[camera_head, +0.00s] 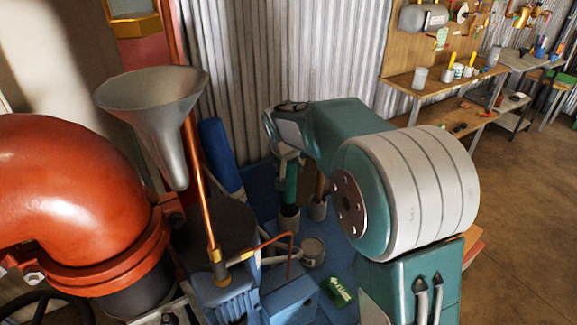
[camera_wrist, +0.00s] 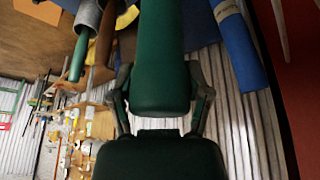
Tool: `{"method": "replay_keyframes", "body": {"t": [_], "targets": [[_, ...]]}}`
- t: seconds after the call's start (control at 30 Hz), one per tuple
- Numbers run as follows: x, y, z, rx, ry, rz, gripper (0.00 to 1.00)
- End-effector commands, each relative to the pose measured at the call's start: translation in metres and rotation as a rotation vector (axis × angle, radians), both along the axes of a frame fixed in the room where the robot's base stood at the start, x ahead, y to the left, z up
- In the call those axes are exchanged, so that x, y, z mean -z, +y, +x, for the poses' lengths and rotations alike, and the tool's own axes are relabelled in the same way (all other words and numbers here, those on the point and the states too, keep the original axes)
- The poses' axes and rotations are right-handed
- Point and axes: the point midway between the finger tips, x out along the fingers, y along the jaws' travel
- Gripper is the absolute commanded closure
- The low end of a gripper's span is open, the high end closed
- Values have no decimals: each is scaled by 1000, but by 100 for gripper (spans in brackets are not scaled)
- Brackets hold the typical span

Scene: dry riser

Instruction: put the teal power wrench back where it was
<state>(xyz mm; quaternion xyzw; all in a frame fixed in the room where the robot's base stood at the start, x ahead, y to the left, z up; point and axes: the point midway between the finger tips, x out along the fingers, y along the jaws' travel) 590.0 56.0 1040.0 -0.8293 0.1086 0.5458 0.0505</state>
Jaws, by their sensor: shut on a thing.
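The teal power wrench (camera_wrist: 157,55) is a thick dark teal cylinder in the middle of the wrist view. My gripper (camera_wrist: 160,98) is shut on it, with one finger on each side. In the head view my gripper (camera_head: 287,158) is partly hidden by my arm, and the wrench (camera_head: 291,182) hangs upright below it. Its lower end meets a grey cup (camera_head: 289,219) on the blue surface. I cannot tell whether it is inside the cup or in front of it.
A brown handle (camera_head: 320,184) stands in a second grey cup (camera_head: 318,210) close to the right. A blue roll (camera_head: 220,155) leans at the left. A grey funnel (camera_head: 155,115), copper pipe (camera_head: 201,180) and red pipe elbow (camera_head: 70,195) crowd the left. A corrugated wall (camera_head: 290,50) stands behind.

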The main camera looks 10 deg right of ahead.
Motion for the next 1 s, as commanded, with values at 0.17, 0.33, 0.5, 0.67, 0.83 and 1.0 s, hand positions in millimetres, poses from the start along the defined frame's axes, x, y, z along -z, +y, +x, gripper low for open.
{"method": "replay_keyframes", "body": {"t": [0.17, 0.33, 0.5, 0.67, 0.83, 1.0], "targets": [[0, 0, 0, 0, -2, 0, 98], [3, 0, 1, 0, -2, 0, 98], [6, 0, 1, -1, -3, 0, 98], [8, 0, 1, -1, -3, 0, 98], [9, 0, 1, -1, -3, 0, 0], [10, 0, 1, 0, -1, 0, 0]]}}
